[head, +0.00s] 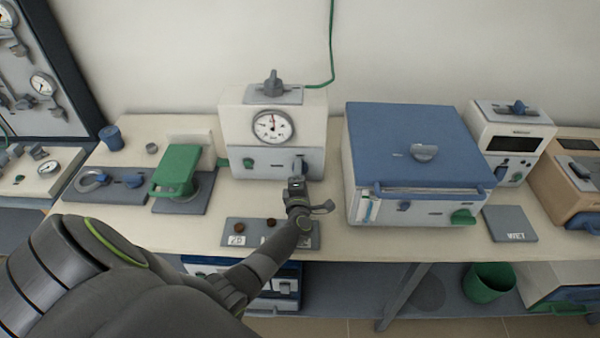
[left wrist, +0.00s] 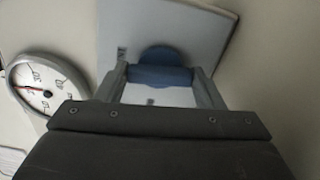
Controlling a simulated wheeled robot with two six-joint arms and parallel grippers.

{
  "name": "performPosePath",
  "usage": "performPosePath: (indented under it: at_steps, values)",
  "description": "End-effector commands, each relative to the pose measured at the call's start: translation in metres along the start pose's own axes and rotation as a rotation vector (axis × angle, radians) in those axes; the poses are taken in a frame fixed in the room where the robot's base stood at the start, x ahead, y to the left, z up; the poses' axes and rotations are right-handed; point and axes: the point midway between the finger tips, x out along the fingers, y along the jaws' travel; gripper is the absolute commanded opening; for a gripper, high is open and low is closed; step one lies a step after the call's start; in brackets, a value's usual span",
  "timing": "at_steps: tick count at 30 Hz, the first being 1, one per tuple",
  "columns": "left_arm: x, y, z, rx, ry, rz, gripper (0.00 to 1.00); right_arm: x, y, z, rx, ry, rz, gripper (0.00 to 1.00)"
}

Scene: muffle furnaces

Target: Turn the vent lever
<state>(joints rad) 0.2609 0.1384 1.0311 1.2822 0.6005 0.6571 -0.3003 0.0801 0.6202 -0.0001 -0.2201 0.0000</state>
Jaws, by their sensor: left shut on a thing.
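The vent lever, a blue handle (left wrist: 158,76), sits on a pale labelled plate (left wrist: 160,35) in the left wrist view. In the head view its blue part (head: 298,165) shows low at the right of the front of the white gauge unit (head: 235,130). My left gripper (left wrist: 160,82) is shut on the lever, one grey finger at each end of it. In the head view my left gripper (head: 297,186) reaches up to the unit's front and partly hides the lever. My right gripper is not in view.
A round dial (head: 273,126) is on the unit, with a grey knob (head: 273,84) on top. A green-handled device (head: 176,170) stands left, and a blue-topped furnace (head: 400,135) stands close on the right. A grey plate with brown knobs (head: 252,240) lies below my left wrist.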

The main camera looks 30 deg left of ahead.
Motion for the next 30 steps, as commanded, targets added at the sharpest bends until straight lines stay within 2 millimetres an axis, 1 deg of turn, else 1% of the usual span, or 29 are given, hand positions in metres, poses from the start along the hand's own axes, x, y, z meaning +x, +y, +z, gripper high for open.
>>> performPosePath:
  at_steps: [3,9,26,27,30]
  values:
    - [-0.0007,-0.0002,0.0002,0.064,0.000,-0.003,0.39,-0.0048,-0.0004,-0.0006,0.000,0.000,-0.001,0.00]
    - [-0.0008,-0.0010,-0.0001,0.130,0.001,-0.003,0.39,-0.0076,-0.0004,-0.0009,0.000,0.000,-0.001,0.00]
    - [-0.0010,-0.0022,-0.0004,0.162,0.000,-0.003,0.39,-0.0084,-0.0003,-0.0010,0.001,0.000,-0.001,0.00]
    - [-0.0010,-0.0022,-0.0004,0.162,0.000,-0.003,0.64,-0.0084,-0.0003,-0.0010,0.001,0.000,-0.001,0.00]
    - [-0.0008,-0.0019,-0.0004,0.161,0.000,-0.003,0.77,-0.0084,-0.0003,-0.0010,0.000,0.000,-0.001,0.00]
